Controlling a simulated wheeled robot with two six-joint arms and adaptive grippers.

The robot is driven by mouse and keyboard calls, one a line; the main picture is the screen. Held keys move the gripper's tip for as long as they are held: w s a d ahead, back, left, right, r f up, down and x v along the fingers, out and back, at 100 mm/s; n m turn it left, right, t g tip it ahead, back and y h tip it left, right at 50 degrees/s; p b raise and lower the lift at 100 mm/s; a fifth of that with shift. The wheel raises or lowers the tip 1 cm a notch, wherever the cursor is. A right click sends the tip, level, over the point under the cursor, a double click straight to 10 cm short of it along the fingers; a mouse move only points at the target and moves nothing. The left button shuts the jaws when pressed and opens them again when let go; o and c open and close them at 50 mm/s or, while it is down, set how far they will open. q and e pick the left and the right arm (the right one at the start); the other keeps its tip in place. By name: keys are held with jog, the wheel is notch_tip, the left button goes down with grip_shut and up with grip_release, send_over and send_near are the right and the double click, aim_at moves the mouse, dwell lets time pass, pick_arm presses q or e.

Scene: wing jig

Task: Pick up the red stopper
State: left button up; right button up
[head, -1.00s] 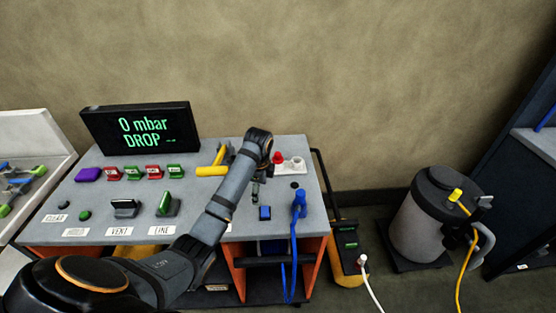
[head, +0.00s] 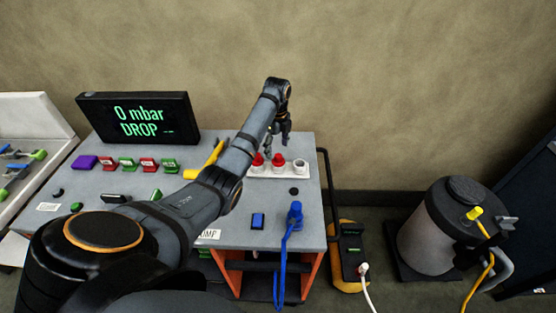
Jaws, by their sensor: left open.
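Two red stoppers sit side by side in a white holder (head: 285,175) near the back right of the grey bench top: a left one (head: 258,160) and a right one (head: 278,160). The holder's rightmost white cup (head: 299,166) shows no red stopper. My left gripper (head: 279,143) is open and empty, pointing down above and just behind the stoppers, close to the right one. I cannot tell its exact gap to them. My left forearm crosses the bench from the lower left. My right gripper is out of view.
A yellow-handled tool (head: 208,165) lies left of the holder, partly behind my arm. A blue plug with a hose (head: 295,212) stands near the bench's right front. A black display (head: 140,118) reads "0 mbar DROP". Red and green switches (head: 148,164) line the back.

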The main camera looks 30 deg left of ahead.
aim_at(278, 155)
pick_arm(q)
jog(key=shift+w+f, duration=0.65)
jog(key=shift+f, duration=0.1)
jog(key=shift+a+f+p, duration=0.1)
jog(key=shift+f+p, duration=0.6)
jog(key=shift+f, duration=0.1)
notch_tip(278, 155, down, 3)
jog(key=shift+r, duration=0.2)
jog(key=shift+w+f, duration=0.1)
jog(key=shift+f, duration=0.3)
jog(key=c, duration=1.2)
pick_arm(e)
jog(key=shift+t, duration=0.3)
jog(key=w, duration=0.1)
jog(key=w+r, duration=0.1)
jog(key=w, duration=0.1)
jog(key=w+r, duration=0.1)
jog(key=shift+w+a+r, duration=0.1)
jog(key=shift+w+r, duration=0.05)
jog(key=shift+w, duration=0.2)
pick_arm(q)
jog(key=shift+a+r, duration=0.1)
jog(key=shift+r, duration=0.05)
